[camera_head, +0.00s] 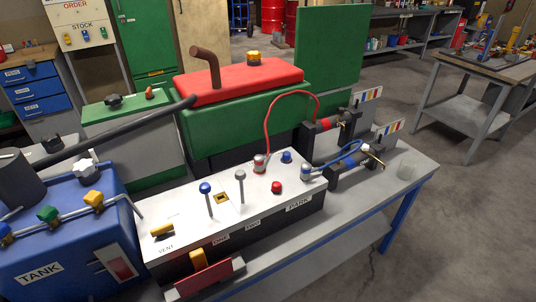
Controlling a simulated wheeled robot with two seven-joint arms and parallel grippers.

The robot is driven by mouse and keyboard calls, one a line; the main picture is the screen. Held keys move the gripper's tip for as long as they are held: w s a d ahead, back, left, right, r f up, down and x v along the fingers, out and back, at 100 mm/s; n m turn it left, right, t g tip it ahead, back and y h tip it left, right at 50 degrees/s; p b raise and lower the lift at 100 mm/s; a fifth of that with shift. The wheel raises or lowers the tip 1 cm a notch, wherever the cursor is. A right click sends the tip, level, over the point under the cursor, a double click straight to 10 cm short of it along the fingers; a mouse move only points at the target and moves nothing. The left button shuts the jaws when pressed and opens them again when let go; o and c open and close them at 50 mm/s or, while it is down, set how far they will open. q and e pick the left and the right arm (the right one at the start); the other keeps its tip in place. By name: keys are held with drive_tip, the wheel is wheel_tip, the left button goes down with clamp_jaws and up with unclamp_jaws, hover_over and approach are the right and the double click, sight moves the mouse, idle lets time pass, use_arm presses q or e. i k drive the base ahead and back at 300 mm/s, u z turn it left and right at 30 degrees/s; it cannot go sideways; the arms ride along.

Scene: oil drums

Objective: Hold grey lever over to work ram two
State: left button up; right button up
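The grey lever (241,186) has a round grey knob and stands about upright on the pale top of the control box (180,215). A blue-knobbed lever (207,198) stands to its left, also about upright. The front of the box carries labels, including a TWO label (253,224) and a PARK label (298,204). Two rams lie at the right of the bench: one with a red band (323,125) at the back and one with a blue hose (345,149) in front. Which is ram two I cannot tell. Neither of my grippers is in view.
A yellow-handled valve (162,231), a red knob (277,187) and a blue knob (287,156) sit on the box. A red hose (272,112) arches behind. The blue tank (60,235) stands at left.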

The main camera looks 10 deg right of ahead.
sight(240, 175)
drive_tip(key=k, duration=0.5)
drive_tip(key=u, duration=0.95)
drive_tip(key=i, duration=0.7)
drive_tip(key=z, duration=0.85)
